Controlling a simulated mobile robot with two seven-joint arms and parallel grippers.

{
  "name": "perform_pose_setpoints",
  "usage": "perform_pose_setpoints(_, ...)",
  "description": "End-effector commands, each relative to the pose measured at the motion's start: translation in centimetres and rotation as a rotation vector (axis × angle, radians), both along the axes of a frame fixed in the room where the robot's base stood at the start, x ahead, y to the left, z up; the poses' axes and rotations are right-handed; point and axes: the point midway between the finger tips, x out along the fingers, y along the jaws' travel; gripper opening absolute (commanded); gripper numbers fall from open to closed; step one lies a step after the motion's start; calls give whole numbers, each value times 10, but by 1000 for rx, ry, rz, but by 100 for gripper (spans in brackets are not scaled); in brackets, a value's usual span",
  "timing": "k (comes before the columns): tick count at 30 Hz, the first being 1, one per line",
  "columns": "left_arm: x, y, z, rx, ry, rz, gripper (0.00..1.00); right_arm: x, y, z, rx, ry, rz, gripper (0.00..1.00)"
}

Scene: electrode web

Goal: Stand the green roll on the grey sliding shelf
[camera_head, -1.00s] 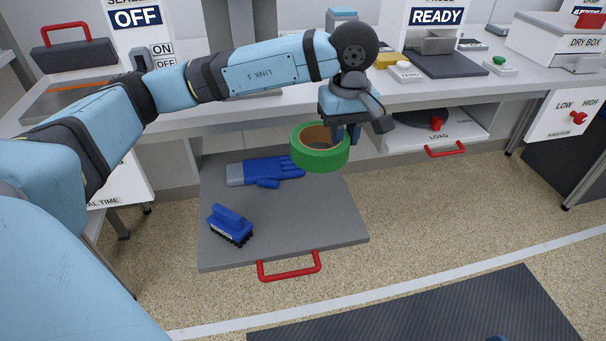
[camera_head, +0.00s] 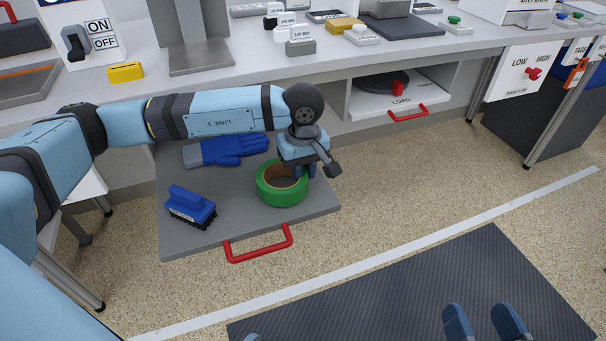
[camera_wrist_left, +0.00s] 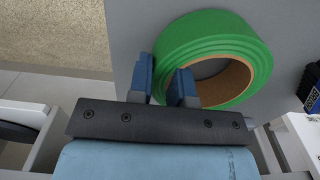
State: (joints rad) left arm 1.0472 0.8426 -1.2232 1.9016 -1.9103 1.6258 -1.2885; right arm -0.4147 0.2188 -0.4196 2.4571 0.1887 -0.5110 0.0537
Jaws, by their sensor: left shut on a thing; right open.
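The green roll (camera_head: 283,190), a wide ring with a brown core, is over the right part of the grey sliding shelf (camera_head: 236,205). Its axis is roughly upright. I cannot tell whether its underside touches the shelf. My left gripper (camera_head: 303,172) is shut on the roll's wall at its far right side. In the left wrist view the two blue fingers (camera_wrist_left: 161,82) straddle the wall of the green roll (camera_wrist_left: 225,45), one inside the ring and one outside. My right gripper (camera_head: 484,322) is open and empty at the bottom edge, over the dark mat.
A blue brush (camera_head: 190,206) lies on the shelf's left part and a blue glove (camera_head: 230,149) at its back. A red handle (camera_head: 258,244) sticks out from the shelf's front. The workbench (camera_head: 225,85) stands behind, above the shelf's level.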

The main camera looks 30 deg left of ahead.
Motion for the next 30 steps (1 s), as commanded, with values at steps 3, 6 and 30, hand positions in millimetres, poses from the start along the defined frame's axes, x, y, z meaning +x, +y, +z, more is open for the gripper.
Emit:
perform_pose_setpoints(3,0,0,-3,0,-1,0,0,0,0,-1,-3,5,2,78)
perform_pose_setpoints(6,0,0,-3,0,-1,0,0,0,0,-1,-3,5,2,78)
perform_pose_setpoints(30,0,0,14,-1,-2,0,44,1,-1,9,3,-11,-3,78)
